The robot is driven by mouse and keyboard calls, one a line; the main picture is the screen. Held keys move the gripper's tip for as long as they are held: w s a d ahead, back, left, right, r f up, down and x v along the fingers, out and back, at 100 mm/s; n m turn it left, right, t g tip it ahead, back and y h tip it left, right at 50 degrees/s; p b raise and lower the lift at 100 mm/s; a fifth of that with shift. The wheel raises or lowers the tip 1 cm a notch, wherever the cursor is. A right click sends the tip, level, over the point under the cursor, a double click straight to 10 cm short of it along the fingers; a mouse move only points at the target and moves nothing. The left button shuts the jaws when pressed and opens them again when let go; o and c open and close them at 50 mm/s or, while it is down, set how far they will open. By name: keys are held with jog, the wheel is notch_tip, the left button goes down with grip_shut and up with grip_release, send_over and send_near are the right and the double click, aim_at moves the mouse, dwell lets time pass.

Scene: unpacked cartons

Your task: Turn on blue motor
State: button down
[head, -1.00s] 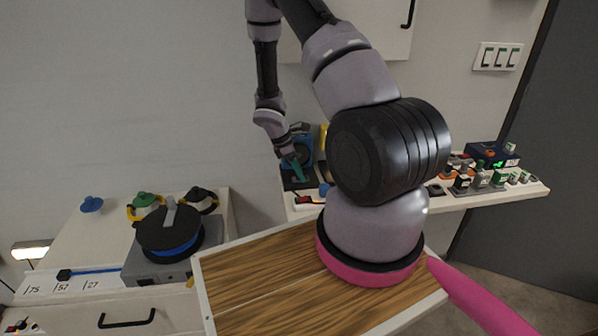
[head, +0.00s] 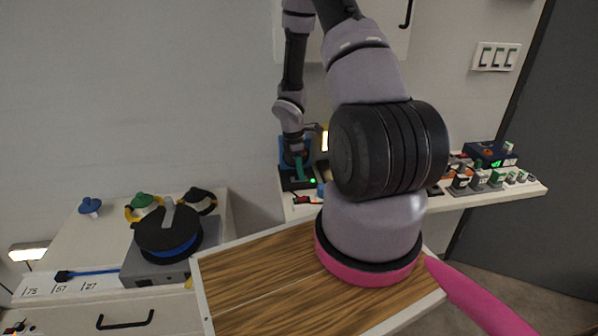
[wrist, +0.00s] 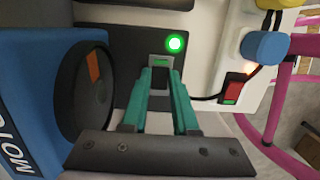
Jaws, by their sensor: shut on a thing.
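The blue motor (wrist: 30,95) fills the left of the wrist view, with a black disc (wrist: 85,95) bearing an orange mark. Beside it is a black base (wrist: 125,45) with a lit green light (wrist: 175,43) and a small switch (wrist: 159,62). My gripper (wrist: 160,74) has its green fingers at this switch, shut on it; the fingers hide part of it. In the head view the motor (head: 284,152) stands on the back shelf, partly behind my gripper (head: 299,176), and the green light (head: 313,181) shows beside the fingers.
A red rocker switch (wrist: 235,88) and a blue knob (wrist: 265,46) lie right of the base in the wrist view. In the head view, several small devices crowd the right of the shelf (head: 500,200). A black reel (head: 168,230) stands at left.

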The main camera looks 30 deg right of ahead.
aim_at(297, 178)
jog(key=c, duration=0.7)
grip_release()
jog(key=r, duration=0.5)
jog(key=a+r, duration=0.1)
jog(key=r, duration=0.1)
jog(key=shift+w+r, duration=0.1)
jog(key=shift+r, duration=0.1)
